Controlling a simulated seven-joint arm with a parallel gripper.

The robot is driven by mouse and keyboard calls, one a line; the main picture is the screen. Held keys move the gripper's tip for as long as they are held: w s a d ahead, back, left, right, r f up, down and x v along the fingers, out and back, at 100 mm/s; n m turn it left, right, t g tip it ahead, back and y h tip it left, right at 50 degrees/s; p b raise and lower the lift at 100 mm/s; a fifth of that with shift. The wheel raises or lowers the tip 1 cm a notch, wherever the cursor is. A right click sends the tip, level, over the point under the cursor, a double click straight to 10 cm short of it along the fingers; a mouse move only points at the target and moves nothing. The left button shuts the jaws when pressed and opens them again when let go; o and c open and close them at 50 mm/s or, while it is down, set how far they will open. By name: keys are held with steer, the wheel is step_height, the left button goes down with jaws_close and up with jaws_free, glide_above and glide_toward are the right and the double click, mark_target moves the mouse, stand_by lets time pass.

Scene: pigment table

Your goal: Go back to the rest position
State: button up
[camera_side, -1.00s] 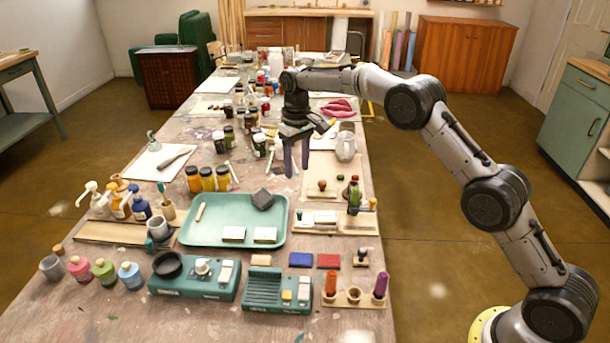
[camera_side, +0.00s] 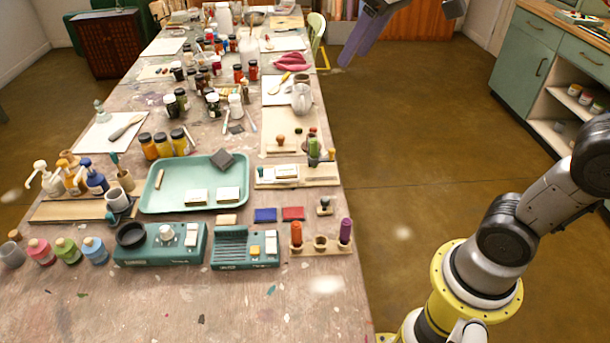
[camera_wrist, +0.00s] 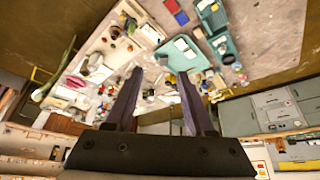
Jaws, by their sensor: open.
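My gripper (camera_side: 368,32) is at the top edge of the side view, raised high and to the right of the table, over the floor side. Only its purple fingers and a bit of its body show there. In the wrist view my gripper (camera_wrist: 155,98) has its two fingers spread apart with nothing between them. The long work table (camera_side: 225,305) lies beyond the fingers and below. My gripper touches nothing that I can see.
The table carries a green tray (camera_side: 152,203), teal devices (camera_side: 160,248), a stamp rack (camera_side: 320,247), pump bottles (camera_side: 95,180) and several jars (camera_side: 165,147). A green cabinet (camera_side: 528,55) stands at the right. The floor between them (camera_side: 420,150) is clear.

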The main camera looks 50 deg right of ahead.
steer(key=s+f, duration=1.3)
steer(key=s, duration=0.2)
steer(key=shift+s+f, duration=0.15)
stand_by(0.9)
